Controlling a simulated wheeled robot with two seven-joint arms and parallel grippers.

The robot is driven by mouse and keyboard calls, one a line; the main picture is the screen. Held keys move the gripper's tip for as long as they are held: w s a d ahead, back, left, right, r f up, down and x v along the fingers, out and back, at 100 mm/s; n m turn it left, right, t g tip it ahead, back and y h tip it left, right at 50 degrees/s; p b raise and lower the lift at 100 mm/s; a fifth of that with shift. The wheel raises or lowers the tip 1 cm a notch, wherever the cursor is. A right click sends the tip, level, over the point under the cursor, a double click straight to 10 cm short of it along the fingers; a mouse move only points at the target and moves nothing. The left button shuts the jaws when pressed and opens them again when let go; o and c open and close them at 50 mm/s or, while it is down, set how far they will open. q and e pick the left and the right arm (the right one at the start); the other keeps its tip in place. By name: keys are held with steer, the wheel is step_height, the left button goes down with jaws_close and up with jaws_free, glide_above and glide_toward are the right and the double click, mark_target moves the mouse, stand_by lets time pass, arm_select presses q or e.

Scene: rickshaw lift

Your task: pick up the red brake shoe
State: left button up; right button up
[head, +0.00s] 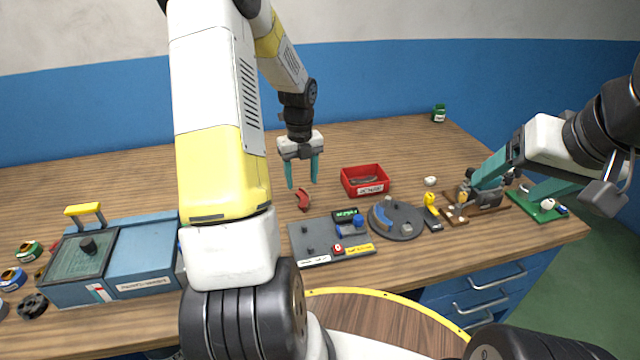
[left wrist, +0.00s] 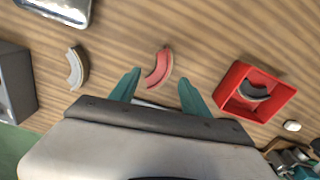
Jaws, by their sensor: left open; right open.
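The red brake shoe (head: 303,200) is a small curved piece lying on the wooden table. It also shows in the left wrist view (left wrist: 159,68), just beyond and between my fingertips. My left gripper (head: 302,186) is open and empty above the shoe; its teal fingers also show in the left wrist view (left wrist: 158,88). The shoe is apart from the fingers in the left wrist view. My right gripper (head: 508,188) is at the right side of the table, open, over the small wooden and green boards.
A red bin (head: 365,181) holding a dark curved piece stands right of the shoe. A grey board (head: 330,241) and round plate (head: 397,220) lie nearer. A blue machine (head: 130,262) stands left. A grey-beige curved shoe (left wrist: 77,67) lies left in the wrist view.

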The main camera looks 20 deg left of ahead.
mark_target(304, 195)
arm_select(q)
steer(key=f, duration=0.5)
steer(key=shift+w+d+f, duration=0.2)
steer(key=shift+w+f, duration=0.05)
jaws_close()
